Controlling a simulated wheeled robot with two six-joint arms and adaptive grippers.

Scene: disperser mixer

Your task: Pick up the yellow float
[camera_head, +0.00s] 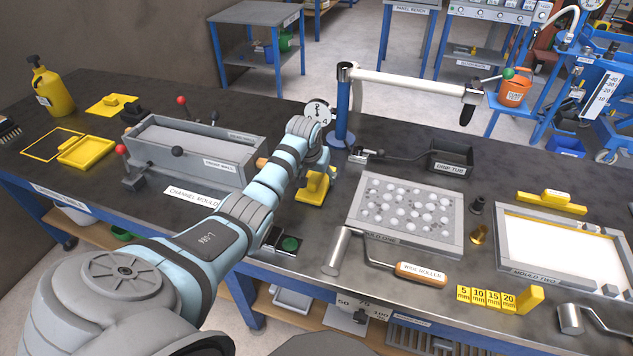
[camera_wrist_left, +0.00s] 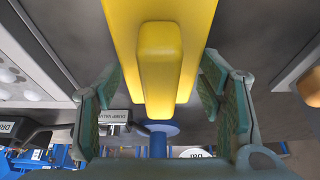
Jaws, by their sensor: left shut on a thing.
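The yellow float (camera_head: 312,190) is at the middle of the bench, just beyond and below the end of my left arm. In the left wrist view the float (camera_wrist_left: 192,22) fills the top centre, with its raised block handle (camera_wrist_left: 158,65) pointing between the fingers. My left gripper (camera_wrist_left: 163,105) is shut on the yellow float, with one finger on each side of the handle. In the head view the left gripper (camera_head: 316,170) is partly hidden by its own wrist. Whether the float touches the bench is hard to tell. My right gripper is not in view.
The grey channel mould (camera_head: 190,152) stands left of the arm. The tray of pale stones (camera_head: 407,212) lies right, with a roller (camera_head: 420,273) in front. A blue post with a white boom (camera_head: 410,82) rises behind. Another yellow float (camera_head: 550,202) lies farther right.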

